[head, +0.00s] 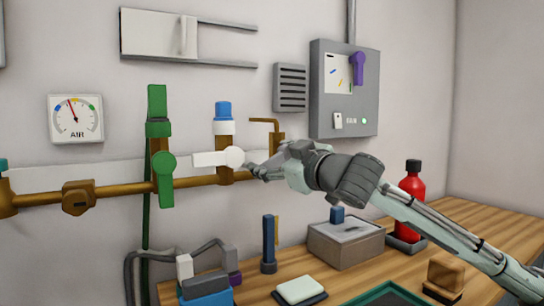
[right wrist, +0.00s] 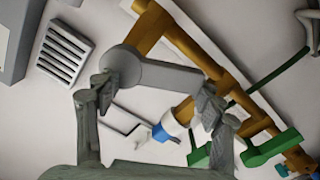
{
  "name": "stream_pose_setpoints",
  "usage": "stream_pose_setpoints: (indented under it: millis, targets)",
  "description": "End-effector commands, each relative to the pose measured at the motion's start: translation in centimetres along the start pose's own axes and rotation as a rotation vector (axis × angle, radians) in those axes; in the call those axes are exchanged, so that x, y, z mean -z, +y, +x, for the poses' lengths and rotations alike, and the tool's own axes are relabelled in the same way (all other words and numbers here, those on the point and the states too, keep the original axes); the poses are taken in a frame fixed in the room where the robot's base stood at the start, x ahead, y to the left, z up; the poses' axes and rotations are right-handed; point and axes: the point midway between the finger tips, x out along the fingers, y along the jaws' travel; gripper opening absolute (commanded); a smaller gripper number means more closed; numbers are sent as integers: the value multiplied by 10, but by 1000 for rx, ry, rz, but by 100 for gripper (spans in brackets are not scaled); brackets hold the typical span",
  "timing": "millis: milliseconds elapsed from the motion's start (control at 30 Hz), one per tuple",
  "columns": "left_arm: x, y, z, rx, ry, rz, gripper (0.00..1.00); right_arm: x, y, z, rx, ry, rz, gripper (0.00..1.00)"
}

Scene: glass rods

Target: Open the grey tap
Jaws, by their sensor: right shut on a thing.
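The grey tap's handle (right wrist: 160,75) shows in the right wrist view, a round hub with a thick lever running to the right. My right gripper (right wrist: 160,98) is shut on this handle, with one finger by the hub and the other by the lever's far end. In the head view my right gripper (head: 257,168) is at the right end of the brass pipe, just right of the white tap (head: 212,159), and hides most of the grey tap. A bent brass spout (head: 265,120) rises behind it. My left gripper is not in view.
The green tap (head: 165,178) and the brass pipe (head: 108,194) run to the left. A grey control box (head: 325,118) hangs at the upper right. Below, the wooden bench holds a red bottle (head: 412,185), a grey box (head: 345,245) and a white pad (head: 300,290).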

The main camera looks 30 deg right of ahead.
Motion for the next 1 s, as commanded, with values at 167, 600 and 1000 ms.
stream_pose_setpoints:
  millis: [167,600,1000]
  targets:
    - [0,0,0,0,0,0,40,-1,-1,0,1,-2,4,76]
    - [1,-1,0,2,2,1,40,0,0,0,0,0,5,90]
    - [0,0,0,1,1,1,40,-2,-2,-34,4,-4,5,90]
